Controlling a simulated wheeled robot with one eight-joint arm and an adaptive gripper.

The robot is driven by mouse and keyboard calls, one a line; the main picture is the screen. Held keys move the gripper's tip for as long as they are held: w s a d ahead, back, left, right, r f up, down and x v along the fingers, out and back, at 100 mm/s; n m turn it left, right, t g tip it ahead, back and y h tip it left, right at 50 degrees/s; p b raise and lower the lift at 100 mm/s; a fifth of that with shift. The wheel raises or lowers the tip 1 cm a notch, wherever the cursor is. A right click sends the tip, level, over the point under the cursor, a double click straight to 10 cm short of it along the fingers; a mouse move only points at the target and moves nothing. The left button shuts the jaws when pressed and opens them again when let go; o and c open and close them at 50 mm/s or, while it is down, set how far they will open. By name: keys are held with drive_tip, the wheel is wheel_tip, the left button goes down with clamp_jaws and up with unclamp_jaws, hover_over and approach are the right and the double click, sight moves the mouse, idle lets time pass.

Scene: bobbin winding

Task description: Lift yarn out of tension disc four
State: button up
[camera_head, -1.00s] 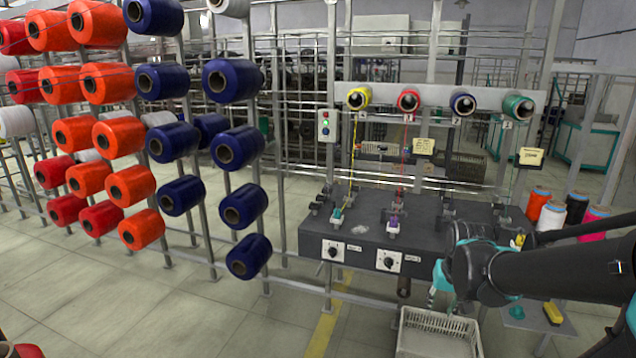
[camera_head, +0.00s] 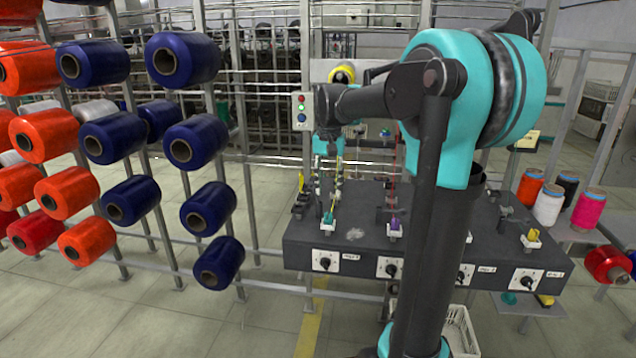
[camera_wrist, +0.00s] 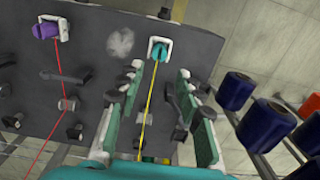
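The yellow yarn (camera_wrist: 151,96) runs from the teal-knobbed holder (camera_wrist: 160,48) back between my fingers in the wrist view. My gripper (camera_wrist: 160,72) is open, with one green-padded finger on each side of the yarn and no visible contact. In the head view my gripper (camera_head: 330,182) hangs over the left part of the dark winding bench (camera_head: 260,252), behind the teal-knobbed holder (camera_head: 327,219). I cannot make out the tension disc on this yarn; my fingers and nearby dark fittings crowd that spot. The yellow yarn spool (camera_head: 342,74) is partly hidden by my arm.
A red yarn (camera_wrist: 60,70) runs from a purple-knobbed holder (camera_wrist: 47,31) past a grey disc fitting (camera_wrist: 67,104), beside my gripper. Blue spools (camera_head: 205,208) on a rack stand left of the bench.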

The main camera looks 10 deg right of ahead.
sight(328, 213)
drive_tip(key=shift+f, duration=4.35)
clamp_jaws()
drive_tip(key=shift+r, duration=2.25)
drive_tip(key=shift+s, duration=0.1)
